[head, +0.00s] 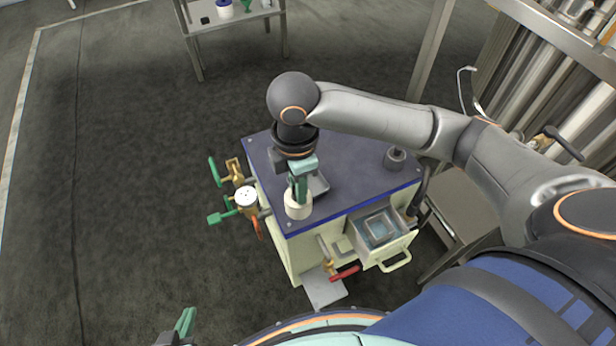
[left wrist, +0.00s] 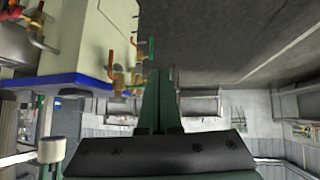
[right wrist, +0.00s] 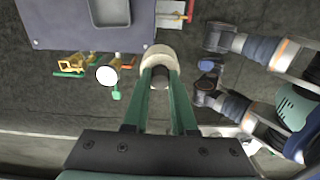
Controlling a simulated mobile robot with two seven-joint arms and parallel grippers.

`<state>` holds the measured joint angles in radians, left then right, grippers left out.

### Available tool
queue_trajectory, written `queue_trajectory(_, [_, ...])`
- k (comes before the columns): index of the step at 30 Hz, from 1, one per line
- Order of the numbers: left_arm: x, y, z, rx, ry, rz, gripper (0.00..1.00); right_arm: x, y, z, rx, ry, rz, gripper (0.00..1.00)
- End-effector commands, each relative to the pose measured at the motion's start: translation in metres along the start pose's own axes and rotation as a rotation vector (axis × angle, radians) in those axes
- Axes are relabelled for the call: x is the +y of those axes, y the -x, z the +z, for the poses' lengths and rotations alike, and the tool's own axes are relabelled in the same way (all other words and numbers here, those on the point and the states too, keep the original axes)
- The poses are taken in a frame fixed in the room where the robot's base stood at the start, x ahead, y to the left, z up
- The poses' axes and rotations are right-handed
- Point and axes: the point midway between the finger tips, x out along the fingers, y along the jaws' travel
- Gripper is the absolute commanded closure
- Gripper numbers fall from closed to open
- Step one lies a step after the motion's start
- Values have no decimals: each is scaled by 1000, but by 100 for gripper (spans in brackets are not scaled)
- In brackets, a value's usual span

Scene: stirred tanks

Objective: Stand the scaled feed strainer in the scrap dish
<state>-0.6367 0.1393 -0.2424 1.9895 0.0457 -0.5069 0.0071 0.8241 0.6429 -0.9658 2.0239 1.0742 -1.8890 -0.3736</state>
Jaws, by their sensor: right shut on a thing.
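My right gripper (head: 299,184) is shut on a cream cylinder, which I take to be the feed strainer (head: 298,206). In the right wrist view the cylinder (right wrist: 160,57) sits between the two green fingertips. In the head view it overlaps the front left corner of the tank's blue top; its height above it is hard to tell. A shallow grey rectangular dish (head: 319,188), probably the scrap dish, lies on that top, partly hidden behind the gripper. It also shows in the right wrist view (right wrist: 110,12). My left gripper (head: 185,322) appears shut and empty, low at the left.
The cream tank with a blue top (head: 355,178) carries a dark knob (head: 395,158). An open cream drawer (head: 383,238) and red handle (head: 344,272) project in front. Floor at left is clear.

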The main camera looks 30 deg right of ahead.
Motion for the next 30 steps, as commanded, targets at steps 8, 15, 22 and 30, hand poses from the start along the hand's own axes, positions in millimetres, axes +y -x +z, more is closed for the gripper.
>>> queue_trajectory(8, [2, -9, 10, -9, 0, 7, 100, 39, -24, 24, -2, 16, 0, 100])
queue_trajectory(15, [4, -16, 5, 12, -5, 16, 100, 85, -56, 52, 0, 18, -2, 100])
queue_trajectory(22, [2, -20, 9, 16, -7, 12, 100, 110, -89, 67, 1, 21, 1, 100])
queue_trajectory(30, [1, -19, 20, 1, -7, 10, 100, 120, -104, 73, 1, 22, 0, 100])
